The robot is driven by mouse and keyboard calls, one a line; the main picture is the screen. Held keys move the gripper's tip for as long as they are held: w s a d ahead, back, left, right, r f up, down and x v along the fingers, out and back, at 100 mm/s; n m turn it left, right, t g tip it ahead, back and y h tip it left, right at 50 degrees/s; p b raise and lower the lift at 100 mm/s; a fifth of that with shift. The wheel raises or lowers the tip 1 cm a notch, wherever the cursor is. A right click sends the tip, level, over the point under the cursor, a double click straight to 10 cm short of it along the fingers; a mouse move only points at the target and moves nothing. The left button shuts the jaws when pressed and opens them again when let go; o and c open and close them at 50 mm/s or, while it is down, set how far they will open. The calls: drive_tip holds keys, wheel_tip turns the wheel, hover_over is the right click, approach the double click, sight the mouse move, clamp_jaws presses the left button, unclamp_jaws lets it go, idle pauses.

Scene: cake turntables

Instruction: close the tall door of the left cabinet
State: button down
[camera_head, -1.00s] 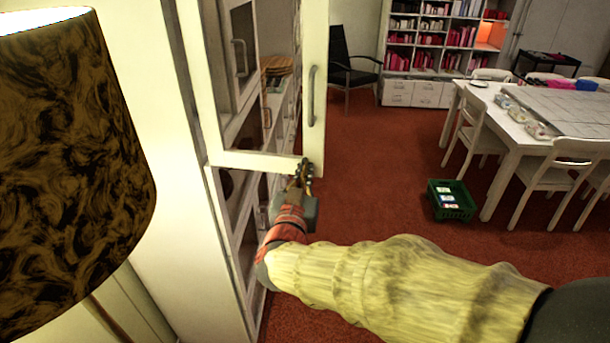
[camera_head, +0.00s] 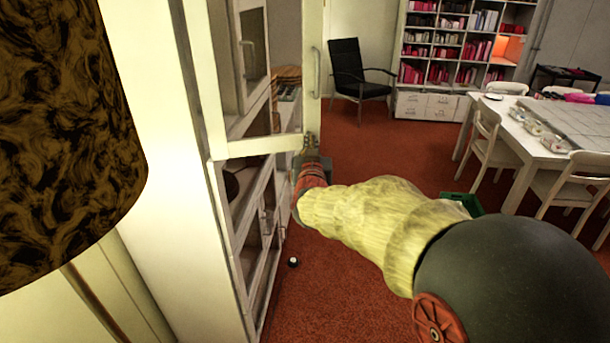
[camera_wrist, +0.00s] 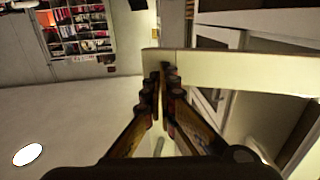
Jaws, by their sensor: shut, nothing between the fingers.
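The left cabinet (camera_head: 172,200) is tall and white and stands on the left in the head view. Its tall door (camera_head: 262,148) has a white frame and a glass pane and stands open, swung out toward the right. A grey bar handle (camera_head: 317,72) is on the door's outer edge. My gripper (camera_head: 311,138) is at the door's lower outer corner, shut and empty. In the wrist view the shut fingers (camera_wrist: 163,82) are at the edge of a pale board, the door (camera_wrist: 230,70). I cannot tell whether they touch it.
A dark patterned lamp (camera_head: 65,140) stands close at the left. A black chair (camera_head: 357,75) and a bookcase (camera_head: 455,60) are at the back. A white table (camera_head: 520,150) with chairs is at the right. A green crate (camera_head: 465,202) is partly hidden behind my arm. Red floor lies between.

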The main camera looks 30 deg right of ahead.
drive_tip(key=w+d, duration=0.2)
drive_tip(key=w, duration=1.4)
drive_tip(key=w+a+n+t+y, duration=0.1)
drive_tip(key=w+a+y, duration=0.1)
drive_tip(key=w+a, duration=0.2)
drive_tip(key=w+a+n+t+y, duration=0.1)
drive_tip(key=w+a, duration=0.3)
drive_tip(key=w, duration=0.6)
drive_tip(key=shift+w+a+n+y, duration=0.2)
drive_tip(key=shift+a+n+y, duration=0.1)
drive_tip(key=shift+n+y, duration=0.4)
drive_tip(key=shift+s, duration=0.1)
drive_tip(key=v, duration=1.1)
drive_tip(key=shift+s, duration=0.4)
